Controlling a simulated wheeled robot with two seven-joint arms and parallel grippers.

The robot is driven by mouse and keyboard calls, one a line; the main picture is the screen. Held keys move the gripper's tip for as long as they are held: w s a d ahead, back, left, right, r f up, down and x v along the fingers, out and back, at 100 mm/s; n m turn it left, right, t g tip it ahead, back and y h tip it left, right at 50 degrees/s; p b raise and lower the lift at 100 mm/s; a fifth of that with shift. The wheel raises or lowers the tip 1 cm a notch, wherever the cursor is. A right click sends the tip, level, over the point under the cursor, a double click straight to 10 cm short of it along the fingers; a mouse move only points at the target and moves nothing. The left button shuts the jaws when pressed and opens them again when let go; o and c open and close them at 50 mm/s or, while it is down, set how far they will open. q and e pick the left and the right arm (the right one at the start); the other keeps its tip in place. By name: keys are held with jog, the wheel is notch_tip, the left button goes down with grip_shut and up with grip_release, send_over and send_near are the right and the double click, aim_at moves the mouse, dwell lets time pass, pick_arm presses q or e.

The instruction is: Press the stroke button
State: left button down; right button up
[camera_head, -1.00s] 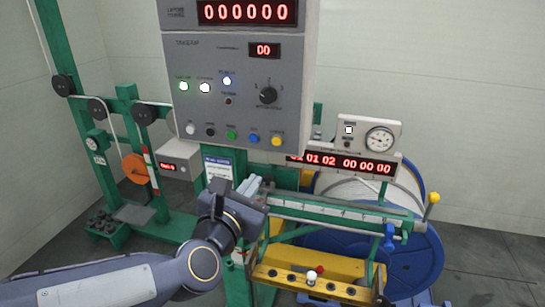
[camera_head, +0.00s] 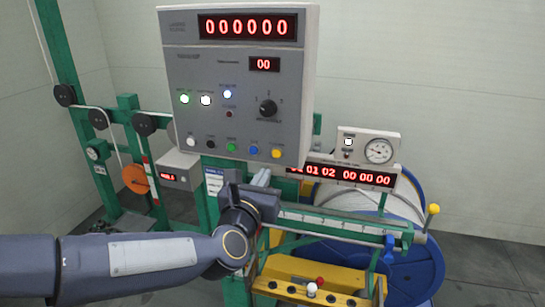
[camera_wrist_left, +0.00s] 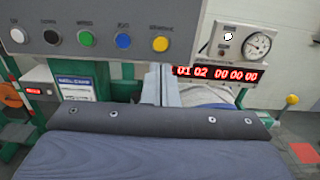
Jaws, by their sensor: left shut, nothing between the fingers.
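A grey control panel (camera_head: 215,110) carries a row of push buttons along its lower edge: white (camera_head: 191,141), black (camera_head: 211,145), green (camera_head: 231,147), blue (camera_head: 254,150) and yellow (camera_head: 277,153). The same row shows in the left wrist view, from the white button (camera_wrist_left: 18,36) to the yellow button (camera_wrist_left: 160,44). Their labels are too small to read surely, so I cannot tell which is the stroke button. My left gripper (camera_head: 262,177) is shut and empty, below the yellow button and apart from it. Its fingers (camera_wrist_left: 161,83) point away from the wrist camera. My right gripper is out of view.
A red-digit display (camera_head: 340,174) and a gauge box (camera_head: 368,147) stand right of the panel. A ruled green rail (camera_head: 340,223), a yellow trough (camera_head: 275,273) and a blue cable reel (camera_head: 425,255) lie beyond my arm. A small grey box (camera_head: 178,172) is at the left.

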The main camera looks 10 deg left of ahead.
aim_at(276, 154)
pick_arm(q)
jog(key=w, duration=0.2)
jog(key=w+p, duration=0.1)
jog(key=w, duration=0.2)
jog(key=w+d+p, duration=0.1)
jog(key=w, duration=0.1)
jog(key=shift+w, duration=0.4)
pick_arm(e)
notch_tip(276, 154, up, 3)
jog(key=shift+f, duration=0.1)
